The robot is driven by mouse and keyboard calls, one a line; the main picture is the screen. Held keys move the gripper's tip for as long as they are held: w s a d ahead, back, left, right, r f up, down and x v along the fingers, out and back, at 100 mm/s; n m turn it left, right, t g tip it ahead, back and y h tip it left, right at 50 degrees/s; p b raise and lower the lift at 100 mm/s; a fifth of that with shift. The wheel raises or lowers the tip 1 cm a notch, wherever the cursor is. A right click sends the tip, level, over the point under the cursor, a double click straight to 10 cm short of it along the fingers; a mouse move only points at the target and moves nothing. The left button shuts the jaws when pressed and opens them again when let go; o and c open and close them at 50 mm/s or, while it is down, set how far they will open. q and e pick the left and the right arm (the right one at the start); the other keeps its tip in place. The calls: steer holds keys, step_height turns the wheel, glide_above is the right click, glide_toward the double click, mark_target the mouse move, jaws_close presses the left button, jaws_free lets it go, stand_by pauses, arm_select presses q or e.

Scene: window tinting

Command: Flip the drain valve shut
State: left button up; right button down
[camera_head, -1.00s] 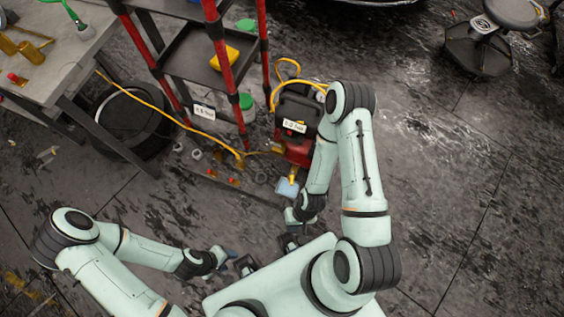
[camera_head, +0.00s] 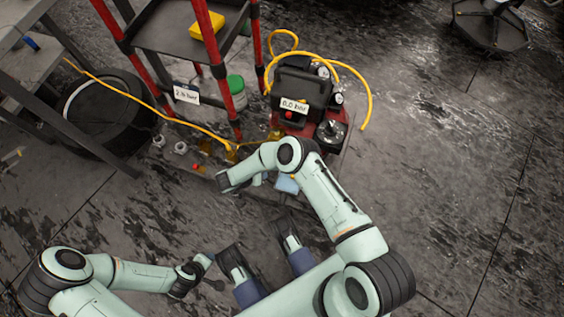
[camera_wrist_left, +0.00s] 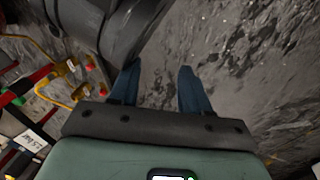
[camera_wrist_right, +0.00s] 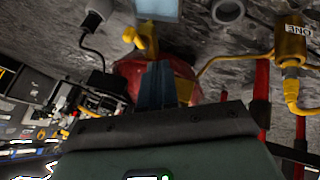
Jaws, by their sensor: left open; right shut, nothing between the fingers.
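A yellow drain valve (camera_wrist_right: 147,38) shows in the right wrist view, beside the rounded red tank (camera_wrist_right: 188,84). The tank belongs to the compressor (camera_head: 300,88), a dark unit on a red base. A light blue container (camera_head: 287,184) stands on the floor below it and shows partly in the right wrist view (camera_wrist_right: 158,8). My right gripper (camera_wrist_right: 157,75) is shut and empty, its fingertips overlapping the tank near the valve; I cannot tell contact. My right arm hides its fingers and the valve in the head view. My left gripper (camera_head: 206,257) is open and empty, low over the floor.
A red-post rack (camera_head: 238,95) stands left of the compressor. A yellow hose (camera_head: 150,105) runs past it, with small fittings (camera_head: 180,148) nearby. A tyre (camera_head: 100,115) lies by a grey table at left. Floor (camera_head: 440,190) at right is clear.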

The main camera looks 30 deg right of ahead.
arm_select(q)
steer(key=shift+w+a+f, duration=0.15)
steer(key=shift+w+f, duration=0.1)
arm_select(e)
steer(key=shift+s+a+f+g, duration=0.15)
steer(key=shift+f+g, duration=0.05)
steer(key=shift+g, duration=0.1)
arm_select(q)
steer(key=s+f+g+b, duration=0.1)
steer(key=s+f+b, duration=0.1)
steer(key=s, duration=0.3)
steer(key=shift+a+f+g, duration=0.3)
steer(key=shift+f, duration=0.6)
arm_select(e)
steer(key=s+d+f, duration=0.1)
steer(key=d+f, duration=0.7)
steer(key=d, duration=0.1)
steer(key=shift+s+d, duration=0.2)
steer(key=shift+s, duration=0.2)
arm_select(q)
steer(key=shift+w, duration=0.1)
